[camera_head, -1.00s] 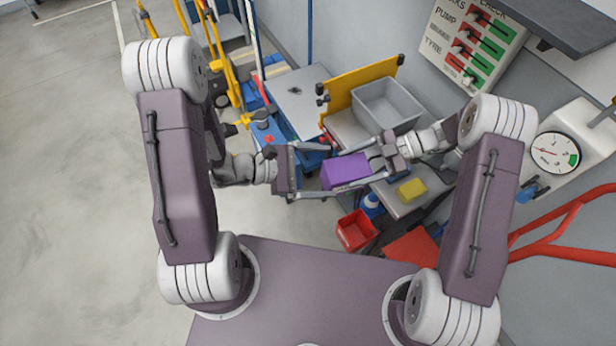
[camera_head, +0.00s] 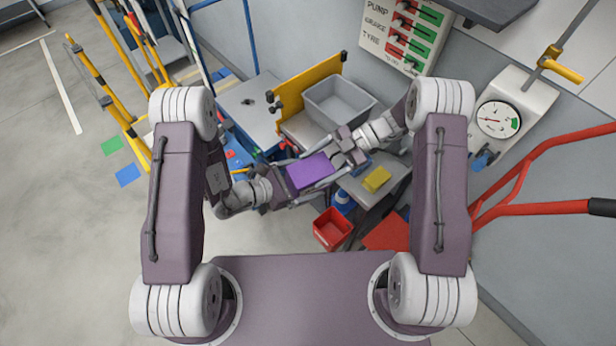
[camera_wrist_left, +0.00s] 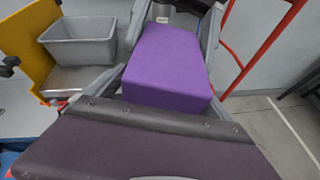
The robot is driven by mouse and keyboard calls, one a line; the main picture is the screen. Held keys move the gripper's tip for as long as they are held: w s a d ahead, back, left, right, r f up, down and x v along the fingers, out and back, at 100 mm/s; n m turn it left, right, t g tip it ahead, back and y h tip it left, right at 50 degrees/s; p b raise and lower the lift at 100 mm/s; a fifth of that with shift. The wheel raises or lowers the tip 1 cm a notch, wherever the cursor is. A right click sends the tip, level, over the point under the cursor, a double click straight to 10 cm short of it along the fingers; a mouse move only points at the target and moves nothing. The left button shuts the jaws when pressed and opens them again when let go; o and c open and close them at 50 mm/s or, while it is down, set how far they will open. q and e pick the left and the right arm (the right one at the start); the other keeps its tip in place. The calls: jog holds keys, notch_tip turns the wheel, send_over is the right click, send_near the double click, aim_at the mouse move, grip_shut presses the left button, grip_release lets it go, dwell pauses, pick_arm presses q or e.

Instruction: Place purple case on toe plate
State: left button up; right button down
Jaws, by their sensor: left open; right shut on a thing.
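The purple case (camera_head: 309,171) is held in the air in front of me, between my two grippers. My right gripper (camera_head: 331,161) is shut on its far right end. My left gripper (camera_head: 291,180) is open, with its fingers reaching along the sides of the case. In the left wrist view the case (camera_wrist_left: 168,66) lies between the open fingers, its near end close to the palm. A flat red plate (camera_head: 388,233) low at the right, by the red hand truck frame (camera_head: 520,165), looks like the toe plate; it is partly hidden by my right arm.
A grey bin (camera_head: 338,101) stands behind the case beside a yellow panel (camera_head: 312,84). A yellow block (camera_head: 376,179) lies on a grey surface. A red open box (camera_head: 332,229) stands below. Yellow trolley rails (camera_head: 98,80) are at the left.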

pick_arm(q)
jog(key=shift+w+d+f, duration=0.2)
jog(key=shift+w+d, duration=0.1)
jog(key=shift+d, duration=0.25)
pick_arm(e)
jog(key=shift+a+r, duration=0.1)
pick_arm(q)
grip_shut()
pick_arm(e)
jog(key=shift+c, duration=0.4)
grip_release()
